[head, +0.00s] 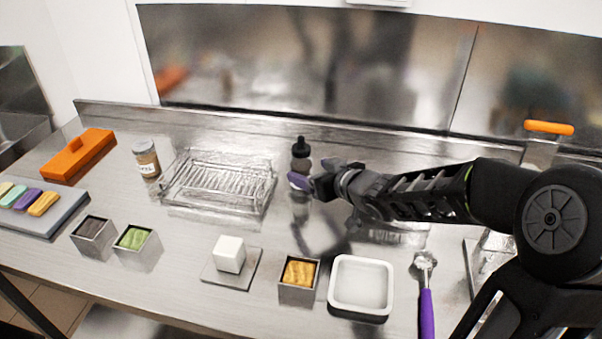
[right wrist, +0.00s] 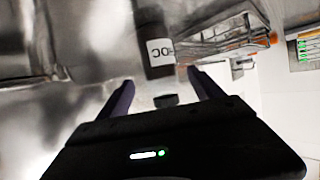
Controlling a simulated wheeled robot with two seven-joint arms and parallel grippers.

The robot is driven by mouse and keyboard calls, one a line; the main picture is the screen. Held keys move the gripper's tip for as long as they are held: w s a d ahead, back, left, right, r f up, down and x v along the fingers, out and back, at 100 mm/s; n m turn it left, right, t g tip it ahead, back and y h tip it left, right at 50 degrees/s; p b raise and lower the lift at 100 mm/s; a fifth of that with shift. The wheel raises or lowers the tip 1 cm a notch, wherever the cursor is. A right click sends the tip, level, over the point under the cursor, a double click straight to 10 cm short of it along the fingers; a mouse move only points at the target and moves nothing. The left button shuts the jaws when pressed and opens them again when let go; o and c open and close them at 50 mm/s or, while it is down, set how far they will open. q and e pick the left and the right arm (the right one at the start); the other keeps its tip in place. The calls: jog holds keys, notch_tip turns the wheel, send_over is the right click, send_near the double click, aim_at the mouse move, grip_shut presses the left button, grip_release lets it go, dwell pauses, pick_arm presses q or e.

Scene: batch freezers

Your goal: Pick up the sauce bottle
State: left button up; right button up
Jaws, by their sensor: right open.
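The sauce bottle (head: 301,155) stands upright on the steel counter at the back, dark with a black cap. In the right wrist view the bottle (right wrist: 153,25) appears upside down, with a white label and its cap between the finger lines. My right gripper (head: 301,181) is open, its purple fingertips close to the bottle's lower front in the head view. In the right wrist view the gripper (right wrist: 165,92) has its fingers apart on either side of the bottle's cap end. I cannot tell whether they touch it. My left gripper is not in view.
A wire rack (head: 218,210) stands left of the bottle, with a labelled jar (head: 147,158) beyond it. An orange box (head: 78,156) is at far left. In front are a white block (head: 229,254), small tins, a white tray (head: 361,314) and a purple-handled scoop (head: 426,310).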

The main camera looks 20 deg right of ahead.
aim_at(307, 169)
jog(key=shift+w, duration=0.15)
jog(key=x, duration=0.5)
jog(key=shift+a+b, duration=0.1)
jog(key=shift+b, duration=0.25)
jog(key=shift+c, duration=0.5)
jog(key=c, duration=1.4)
